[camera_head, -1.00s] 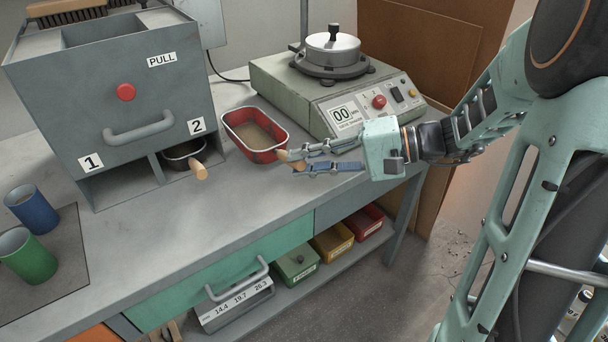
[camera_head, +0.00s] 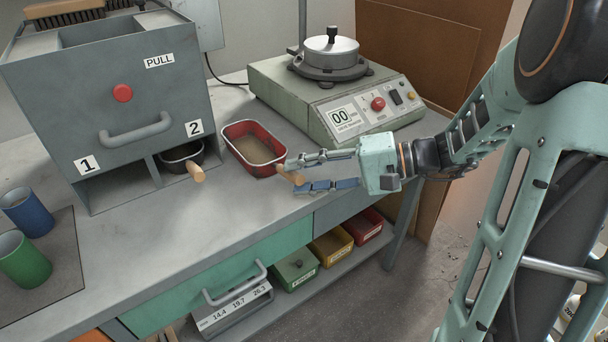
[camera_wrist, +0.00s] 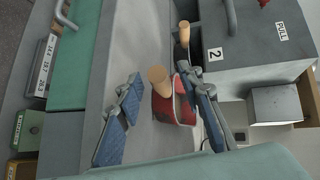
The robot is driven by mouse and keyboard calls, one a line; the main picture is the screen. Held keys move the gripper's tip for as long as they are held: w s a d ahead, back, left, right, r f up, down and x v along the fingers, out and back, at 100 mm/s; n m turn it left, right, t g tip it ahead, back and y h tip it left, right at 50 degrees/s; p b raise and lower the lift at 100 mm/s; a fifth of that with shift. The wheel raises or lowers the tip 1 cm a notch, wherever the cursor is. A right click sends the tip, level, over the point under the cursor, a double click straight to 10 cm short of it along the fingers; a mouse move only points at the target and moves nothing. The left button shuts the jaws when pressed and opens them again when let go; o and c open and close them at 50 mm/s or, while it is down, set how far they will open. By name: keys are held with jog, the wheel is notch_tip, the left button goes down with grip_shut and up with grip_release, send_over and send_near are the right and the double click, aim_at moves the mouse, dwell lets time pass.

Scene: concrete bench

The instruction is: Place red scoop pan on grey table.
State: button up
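The red scoop pan (camera_head: 262,170) sits upright on the grey table (camera_head: 200,235), holding a layer of sand-coloured material. Its wooden handle (camera_head: 290,176) points toward my gripper (camera_head: 294,177). My gripper's two fingers are spread, with the handle between their tips and a gap at the lower finger. In the wrist view the pan (camera_wrist: 172,108) and its round handle end show between the open fingers of my gripper (camera_wrist: 160,78); the right finger covers part of the pan. Whether the upper finger touches the handle or pan, I cannot tell.
A grey box (camera_head: 60,130) with bays 1 and 2 stands left; a dark pan (camera_head: 182,156) sits in bay 2. A green machine (camera_head: 290,95) with a lidded pot stands behind. Blue (camera_head: 32,215) and green (camera_head: 25,262) cups stand far left. The table's front middle is clear.

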jog(key=shift+d+r, duration=0.1)
jog(key=shift+r, duration=0.1)
jog(key=p+v, duration=0.2)
jog(key=v, duration=0.9)
jog(key=shift+d, duration=0.4)
jog(key=shift+s, duration=0.1)
